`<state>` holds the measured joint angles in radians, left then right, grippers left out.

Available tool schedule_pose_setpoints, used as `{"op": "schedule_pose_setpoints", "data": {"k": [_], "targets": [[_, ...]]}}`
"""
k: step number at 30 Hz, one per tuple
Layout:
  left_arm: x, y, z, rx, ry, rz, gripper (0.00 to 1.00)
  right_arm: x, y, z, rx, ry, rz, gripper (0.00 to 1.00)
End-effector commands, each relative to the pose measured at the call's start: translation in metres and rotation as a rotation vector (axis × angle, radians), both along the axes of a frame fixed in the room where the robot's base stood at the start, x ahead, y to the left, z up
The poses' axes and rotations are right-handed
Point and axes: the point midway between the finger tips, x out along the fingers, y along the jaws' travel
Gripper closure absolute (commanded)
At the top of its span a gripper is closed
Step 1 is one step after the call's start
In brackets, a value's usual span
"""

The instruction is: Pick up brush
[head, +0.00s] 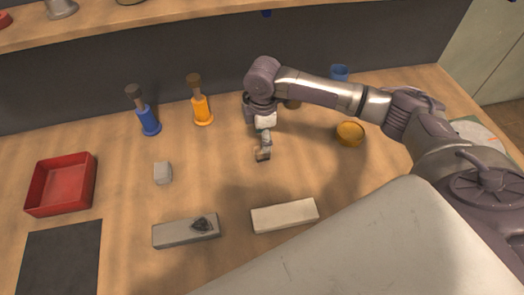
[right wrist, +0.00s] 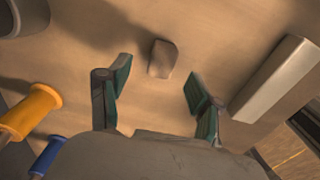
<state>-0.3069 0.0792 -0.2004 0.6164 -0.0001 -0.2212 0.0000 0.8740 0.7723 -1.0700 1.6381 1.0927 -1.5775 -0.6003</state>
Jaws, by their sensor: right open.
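No brush can be clearly made out. Two handled tools with dark tops stand at the back left in the head view, a blue one (head: 149,120) and an orange one (head: 201,110); I cannot tell whether either is a brush. Both handles show at the left of the right wrist view, orange (right wrist: 28,112) and blue (right wrist: 48,157). My right gripper (head: 263,147) is over the middle of the table, open and empty. In the wrist view a small tan block (right wrist: 162,59) lies just beyond and between its fingertips (right wrist: 158,84), apart from both. My left gripper is not seen.
A red tray (head: 65,200) and a dark mat (head: 60,262) are at the left. A small grey block (head: 162,173), a grey bar (head: 175,235) with a dark piece and a pale bar (head: 285,215) lie in front. A yellow round object (head: 350,134) and blue cup (head: 339,73) stand right.

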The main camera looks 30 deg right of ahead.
Motion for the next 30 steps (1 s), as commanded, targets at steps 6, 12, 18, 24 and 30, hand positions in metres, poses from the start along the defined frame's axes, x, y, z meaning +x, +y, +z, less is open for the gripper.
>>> {"op": "schedule_pose_setpoints", "data": {"k": [6,12,18,24,30], "targets": [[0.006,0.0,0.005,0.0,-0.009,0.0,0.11,-0.002,0.001,-0.015,0.0,0.003,0.001,0.35],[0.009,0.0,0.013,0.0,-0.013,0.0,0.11,-0.004,0.004,-0.045,-0.001,0.002,0.0,0.35],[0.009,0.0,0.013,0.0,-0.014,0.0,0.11,-0.004,0.003,-0.059,-0.001,-0.001,0.0,0.35],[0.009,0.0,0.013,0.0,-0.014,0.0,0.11,-0.004,0.003,-0.059,-0.001,-0.001,0.0,0.39],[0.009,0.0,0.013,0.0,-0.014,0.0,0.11,-0.004,0.003,-0.059,-0.001,-0.001,0.0,0.72]]}}
